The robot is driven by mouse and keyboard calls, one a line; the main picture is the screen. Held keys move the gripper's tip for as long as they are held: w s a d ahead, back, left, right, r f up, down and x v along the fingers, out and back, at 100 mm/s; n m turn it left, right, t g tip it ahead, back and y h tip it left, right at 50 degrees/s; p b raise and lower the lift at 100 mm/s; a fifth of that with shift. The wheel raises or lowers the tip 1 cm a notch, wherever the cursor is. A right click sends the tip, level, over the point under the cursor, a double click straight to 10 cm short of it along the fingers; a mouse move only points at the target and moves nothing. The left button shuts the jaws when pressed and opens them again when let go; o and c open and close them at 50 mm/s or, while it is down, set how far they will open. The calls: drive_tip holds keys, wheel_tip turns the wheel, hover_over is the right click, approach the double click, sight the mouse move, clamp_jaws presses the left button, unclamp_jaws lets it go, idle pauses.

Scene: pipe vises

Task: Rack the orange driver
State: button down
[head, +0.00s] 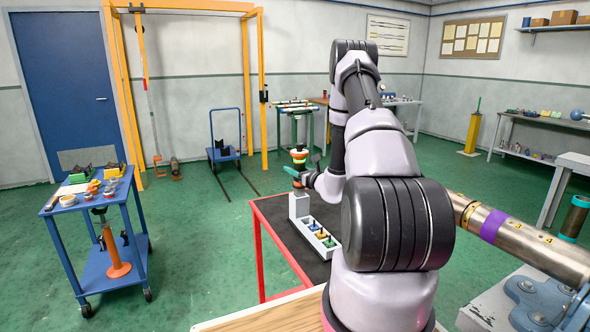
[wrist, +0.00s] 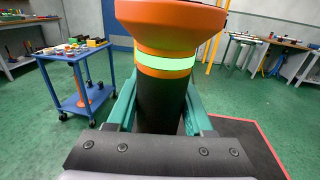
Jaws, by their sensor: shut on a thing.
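The orange driver (wrist: 168,65) has a wide orange head, a pale green band and a black body, and fills the middle of the wrist view. My gripper (wrist: 160,115) has green fingers on both sides of its black body and is shut on it. In the head view the driver (head: 300,155) stands roughly upright in my gripper (head: 297,175). It appears above the tall end of a pale grey rack (head: 298,207); I cannot tell whether they touch. The rack's low part holds several small coloured pieces (head: 321,233). The driver's lower end is hidden.
The rack stands on a black-topped table with a red frame (head: 258,255). A blue cart (head: 72,205) with tools stands at the left. A steel pipe (head: 515,235) lies at the right. Open green floor (head: 200,260) lies between the cart and the table.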

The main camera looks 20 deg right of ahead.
drive_tip(key=shift+f, duration=1.65)
idle(1.7)
drive_tip(key=shift+c, duration=1.1)
unclamp_jaws()
drive_tip(key=shift+s+f, duration=0.1)
drive_tip(key=s+d, duration=0.2)
drive_tip(key=s, duration=0.8)
drive_tip(key=shift+s, duration=0.25)
